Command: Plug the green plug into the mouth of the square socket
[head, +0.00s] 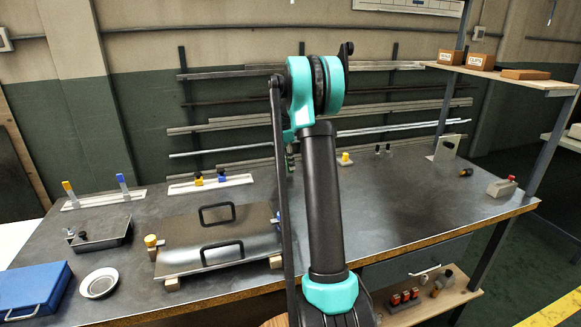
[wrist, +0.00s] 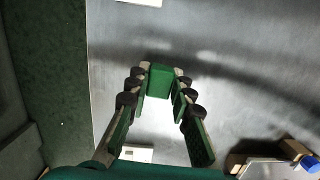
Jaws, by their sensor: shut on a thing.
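The green plug (wrist: 160,80) is a small green block between the fingertips of my gripper (wrist: 158,88) in the wrist view. My gripper is shut on it and holds it over the grey metal worktop. In the head view my gripper (head: 290,160) hangs beyond my arm, mostly hidden by it, and the plug cannot be made out. I cannot tell for sure which thing is the square socket; a pale upright piece with a dark opening (head: 447,146) stands at the back right of the table, well to the right of my gripper.
A metal plate with two black handles (head: 215,255) lies at front left. A small yellow-topped piece (head: 345,159) and a grey block with a red top (head: 502,188) stand to the right. The worktop's right middle (head: 410,205) is clear.

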